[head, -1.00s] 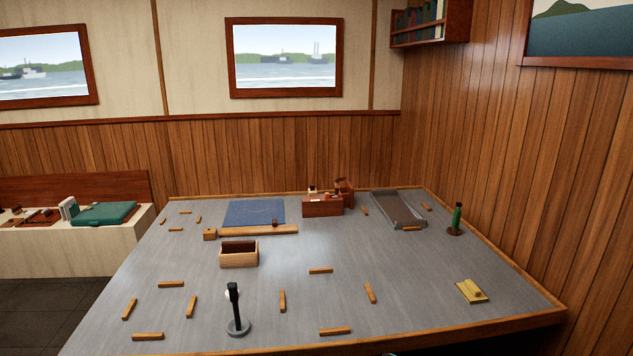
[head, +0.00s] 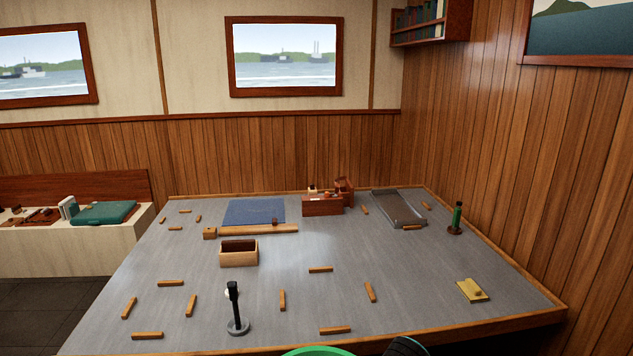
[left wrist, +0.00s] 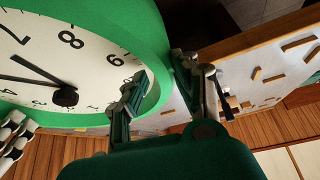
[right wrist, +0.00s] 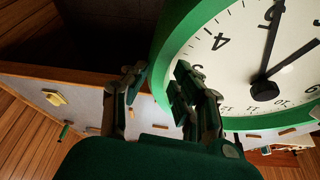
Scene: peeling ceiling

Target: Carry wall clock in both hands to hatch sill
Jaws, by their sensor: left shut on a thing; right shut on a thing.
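The wall clock has a green rim (head: 318,351) that shows at the bottom edge of the head view. Its white face with black numerals and hands fills much of the left wrist view (left wrist: 75,70) and the right wrist view (right wrist: 285,75). My left gripper (left wrist: 160,77) is shut on the clock's rim, one finger over the face and one outside. My right gripper (right wrist: 157,80) is shut on the opposite side of the rim in the same way. Most of the clock is hidden below the head view. I cannot pick out a hatch sill.
A large grey table (head: 350,295) with a wooden edge lies ahead. On it are several wooden strips, a wooden box (head: 239,257), a black stand (head: 235,310), a grey tray (head: 398,207), a green bottle (head: 457,216) and a yellow item (head: 471,290). A panelled wall stands right.

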